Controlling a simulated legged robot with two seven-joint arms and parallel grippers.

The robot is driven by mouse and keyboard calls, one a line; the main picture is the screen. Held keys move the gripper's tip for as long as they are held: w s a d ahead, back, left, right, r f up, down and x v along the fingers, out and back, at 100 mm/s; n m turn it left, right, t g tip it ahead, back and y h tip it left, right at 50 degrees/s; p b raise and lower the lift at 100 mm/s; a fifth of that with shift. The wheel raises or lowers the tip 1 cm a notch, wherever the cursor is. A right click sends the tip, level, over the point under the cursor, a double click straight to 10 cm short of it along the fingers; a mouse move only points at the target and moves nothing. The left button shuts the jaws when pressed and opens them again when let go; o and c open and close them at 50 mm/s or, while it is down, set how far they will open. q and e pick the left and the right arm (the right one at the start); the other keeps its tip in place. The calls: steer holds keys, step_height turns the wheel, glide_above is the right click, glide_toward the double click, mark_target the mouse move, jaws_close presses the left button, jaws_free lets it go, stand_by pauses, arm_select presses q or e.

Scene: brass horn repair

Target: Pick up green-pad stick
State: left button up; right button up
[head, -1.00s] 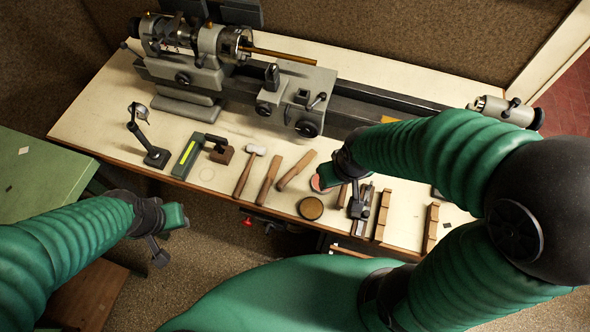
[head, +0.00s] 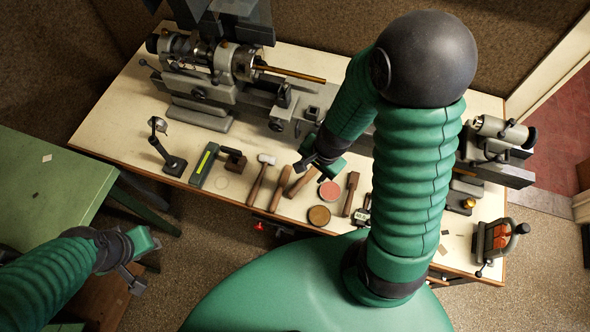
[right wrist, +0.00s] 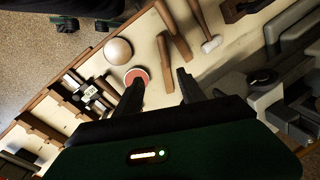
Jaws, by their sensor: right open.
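Wooden sticks lie on the cream bench: one stick (head: 281,189) right of the hammer, another (head: 299,182) partly under my right gripper, and a third (head: 349,194) right of the red disc. I cannot make out a green pad on any of them. In the right wrist view, two sticks (right wrist: 173,50) lie beyond the fingers. My right gripper (head: 310,162) is open and empty above the bench; its spread fingers show in the right wrist view (right wrist: 160,88). My left gripper (head: 137,273) is low at the left, away from the bench; its jaw state is unclear.
A hammer (head: 261,178), a red disc (head: 329,191) and a round brown tin (head: 319,216) lie near the sticks. A green tool with a yellow strip (head: 204,164) is farther left. The lathe (head: 217,75) stands behind. A green table (head: 40,190) is at left.

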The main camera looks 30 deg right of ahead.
steer(key=b, duration=0.5)
glide_above(299, 185)
steer(key=s, duration=0.3)
step_height(299, 185, down, 9)
steer(key=w+f, duration=0.1)
steer(key=f, duration=0.1)
steer(key=w+f, duration=0.1)
steer(key=f, duration=0.4)
steer(key=shift+w+d, duration=0.3)
steer(key=shift+w, duration=0.1)
steer(key=shift+w+a+f, duration=0.1)
steer(key=shift+f, duration=0.05)
steer(key=shift+a, duration=0.4)
steer(key=c, duration=0.9)
arm_select(q)
steer(key=f, duration=0.2)
steer(key=a+f, duration=0.1)
steer(key=f, duration=0.1)
steer(key=shift+s+f, duration=0.1)
steer(key=shift+f, duration=0.3)
arm_select(e)
steer(key=shift+d, duration=0.3)
jaws_close()
arm_select(q)
steer(key=shift+a, duration=0.1)
